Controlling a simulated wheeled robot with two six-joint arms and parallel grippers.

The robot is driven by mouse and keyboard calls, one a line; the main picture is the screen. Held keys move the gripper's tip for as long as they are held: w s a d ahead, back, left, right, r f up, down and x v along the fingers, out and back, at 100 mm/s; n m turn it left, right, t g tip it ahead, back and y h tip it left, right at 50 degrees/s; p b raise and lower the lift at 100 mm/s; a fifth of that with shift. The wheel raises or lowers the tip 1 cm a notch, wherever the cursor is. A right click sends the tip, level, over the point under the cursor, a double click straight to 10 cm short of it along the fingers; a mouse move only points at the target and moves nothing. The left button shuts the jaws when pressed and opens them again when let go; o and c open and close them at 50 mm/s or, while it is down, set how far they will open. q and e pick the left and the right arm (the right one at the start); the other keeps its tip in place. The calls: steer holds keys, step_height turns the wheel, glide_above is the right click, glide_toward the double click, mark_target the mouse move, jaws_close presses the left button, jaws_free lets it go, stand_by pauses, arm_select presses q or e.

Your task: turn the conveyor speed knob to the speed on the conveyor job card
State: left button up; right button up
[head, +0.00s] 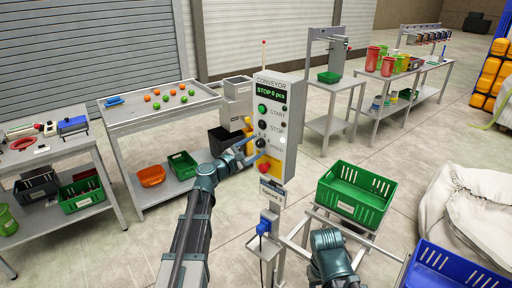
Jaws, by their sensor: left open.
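The grey conveyor control box (281,117) stands on a post in the middle of the head view. Its green display (270,93) reads "STOP 0 pcs". Below it are a green start button (262,108), a dark stop button (262,124) and a black speed knob (260,142). A red button on a yellow plate (264,168) sits at the bottom. A small white card (272,185) hangs below the box; its text is too small to read surely. My left gripper (251,147) is open, with its fingers close to the speed knob; contact cannot be told. My right gripper is out of view.
A green crate (356,192) stands right of the post, with a blue crate (450,270) at the lower right. A grey table (150,120) with small coloured balls is at the left. A white sack (465,205) lies at the far right. Open floor lies between the tables.

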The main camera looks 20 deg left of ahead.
arm_select(q)
steer(key=v, duration=1.3)
steer(key=shift+w, duration=0.1)
steer(key=s+d+f+m+g+h, duration=0.1)
steer(key=s+d+f+m+g, duration=0.2)
steer(key=d, duration=0.4)
steer(key=s+d+f+m+g, duration=0.2)
steer(key=d+f+m+g, duration=0.1)
steer(key=d+f+m, duration=0.25)
steer(key=s+d+f+m+g+h, duration=0.1)
steer(key=s+d+f+m+g, duration=0.2)
steer(key=d, duration=0.5)
steer(key=s+d+f+m+g+y, duration=0.1)
steer(key=s+f+m+g+y, duration=0.3)
steer(key=s+m, duration=0.3)
steer(key=s+d+f+m+g+y, duration=0.1)
steer(key=s+f+m+g+y, duration=0.2)
steer(key=s+f+m+y, duration=0.3)
steer(key=s+m+y, duration=0.1)
steer(key=s+m, duration=0.1)
steer(key=shift+s+g, duration=0.4)
